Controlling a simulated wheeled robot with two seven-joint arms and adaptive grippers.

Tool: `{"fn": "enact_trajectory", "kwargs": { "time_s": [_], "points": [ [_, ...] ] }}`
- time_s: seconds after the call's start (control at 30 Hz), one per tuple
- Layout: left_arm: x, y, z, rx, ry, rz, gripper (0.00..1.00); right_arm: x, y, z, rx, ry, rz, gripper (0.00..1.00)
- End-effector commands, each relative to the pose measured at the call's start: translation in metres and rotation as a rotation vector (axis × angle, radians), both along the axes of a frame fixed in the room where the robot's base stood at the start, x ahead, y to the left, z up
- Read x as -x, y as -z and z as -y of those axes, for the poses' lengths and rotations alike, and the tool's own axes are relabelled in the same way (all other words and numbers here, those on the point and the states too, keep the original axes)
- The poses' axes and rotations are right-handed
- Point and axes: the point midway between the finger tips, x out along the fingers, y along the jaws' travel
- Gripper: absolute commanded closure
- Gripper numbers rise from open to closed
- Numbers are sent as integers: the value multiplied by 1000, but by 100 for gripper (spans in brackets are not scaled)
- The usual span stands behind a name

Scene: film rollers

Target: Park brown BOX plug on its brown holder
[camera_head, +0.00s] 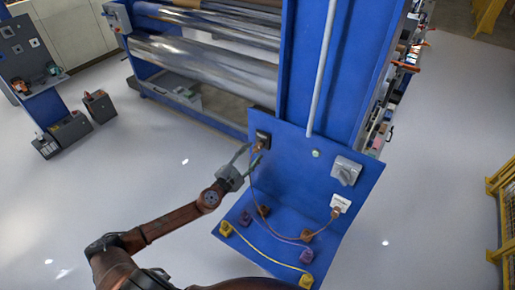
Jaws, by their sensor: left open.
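My left gripper (247,161) is open, with its fingers just below and left of a black box (263,139) on the blue panel. A small brown plug (260,147) shows at that box, close to the fingertips; I cannot tell whether they touch it. Another brown plug (336,213) sits at a white box (341,203) on the right of the panel. A brown holder (264,211) is on the left of the blue shelf, and another brown piece (306,236) is on the right. Which plug the task means is not clear. My right gripper is not in view.
Purple (245,218) and yellow (226,229) pieces line the shelf's left side, with matching ones at right. A grey switch box (346,170) is on the panel. Large metal rollers (200,62) stand behind.

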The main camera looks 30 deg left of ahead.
Motion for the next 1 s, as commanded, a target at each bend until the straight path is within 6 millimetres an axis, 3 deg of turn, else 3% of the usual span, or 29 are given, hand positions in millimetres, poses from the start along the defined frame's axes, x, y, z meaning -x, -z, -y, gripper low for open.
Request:
{"fn": "enact_trajectory", "kwargs": {
  "time_s": [0.2, 0.4, 1.0],
  "points": [
    [-27, -1, 2, 0, -1, 1, 59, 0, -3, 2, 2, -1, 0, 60],
    [-39, -1, 3, 1, -1, 1, 59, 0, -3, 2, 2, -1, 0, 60],
    [-41, 0, 3, 1, -1, 1, 59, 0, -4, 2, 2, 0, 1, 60]
  ]
}}
